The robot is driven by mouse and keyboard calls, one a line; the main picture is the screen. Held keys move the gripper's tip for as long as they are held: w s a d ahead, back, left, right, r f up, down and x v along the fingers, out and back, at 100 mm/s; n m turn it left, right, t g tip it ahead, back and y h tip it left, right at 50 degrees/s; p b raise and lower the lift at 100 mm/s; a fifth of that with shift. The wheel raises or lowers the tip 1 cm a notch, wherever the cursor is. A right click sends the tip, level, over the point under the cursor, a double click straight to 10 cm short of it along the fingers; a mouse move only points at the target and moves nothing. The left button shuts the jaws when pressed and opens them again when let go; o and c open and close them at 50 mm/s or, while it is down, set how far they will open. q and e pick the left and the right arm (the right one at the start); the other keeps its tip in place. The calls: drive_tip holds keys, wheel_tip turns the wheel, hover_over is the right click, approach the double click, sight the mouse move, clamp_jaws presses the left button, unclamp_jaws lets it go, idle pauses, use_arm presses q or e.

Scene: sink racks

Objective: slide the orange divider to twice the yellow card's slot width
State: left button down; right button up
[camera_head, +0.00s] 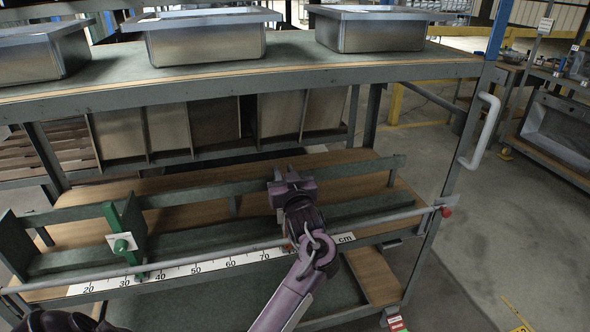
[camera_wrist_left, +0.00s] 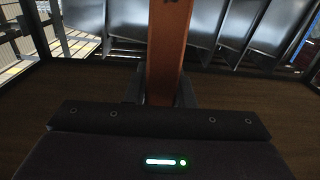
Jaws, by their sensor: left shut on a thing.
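My left gripper (camera_head: 290,188) is over the right part of the lower rack, near the right end of the scale. In the left wrist view its fingers (camera_wrist_left: 166,92) are shut on the orange divider (camera_wrist_left: 167,45), an upright bar between them. In the head view the gripper and arm hide nearly all of that divider. A green divider (camera_head: 113,222) with a white plate and green knob (camera_head: 121,246) stands at the left, a little above the 30 mark. The white cm scale (camera_head: 213,264) runs along the front. No yellow card is visible. My right gripper is not in view.
A grey rod (camera_head: 390,216) with a red end knob (camera_head: 447,212) runs along the rack front. A rear rail (camera_head: 355,170) runs behind. Metal sinks (camera_head: 207,38) stand on the upper shelf (camera_head: 290,62). Grey panels (camera_head: 170,128) hang below it. Open floor lies at right.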

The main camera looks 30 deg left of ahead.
use_arm(q)
drive_tip(key=s+a+p, duration=0.1)
drive_tip(key=s+a, duration=0.4)
drive_tip(key=shift+s, duration=0.35)
drive_tip(key=shift+d+f, duration=0.1)
drive_tip(key=c, duration=1.2)
unclamp_jaws()
drive_tip(key=shift+c, duration=0.2)
drive_tip(key=v, duration=0.7)
drive_tip(key=shift+s+d, duration=0.2)
drive_tip(key=shift+d, duration=0.1)
